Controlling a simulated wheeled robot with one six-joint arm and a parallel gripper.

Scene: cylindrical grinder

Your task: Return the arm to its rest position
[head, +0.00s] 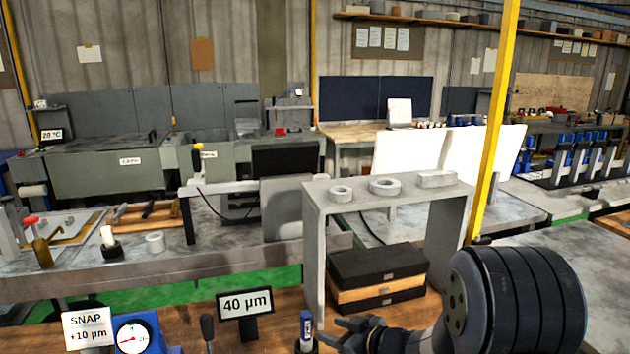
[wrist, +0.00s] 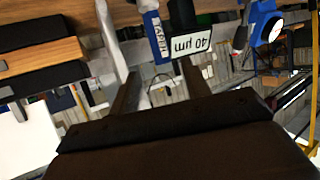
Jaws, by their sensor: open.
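My gripper (head: 332,332) is at the bottom of the head view, right of centre, low over the front of the wooden bench. Its dark fingers are apart and I see nothing held between them. In the wrist view my gripper (wrist: 160,70) also shows two separate fingers. The blue and white piece marked TAPER (wrist: 154,36) shows beyond the fingertips in the wrist view. In the head view this blue piece (head: 306,326) stands just left of the fingers. I cannot tell if they touch it.
A 40 µm sign (head: 245,303), a blue dial gauge (head: 136,333) and a SNAP sign (head: 88,328) stand left of my gripper. A grey stand (head: 314,245) with rings on top rises behind it, with stacked dark boxes (head: 377,265) beneath. A yellow post (head: 495,120) stands right.

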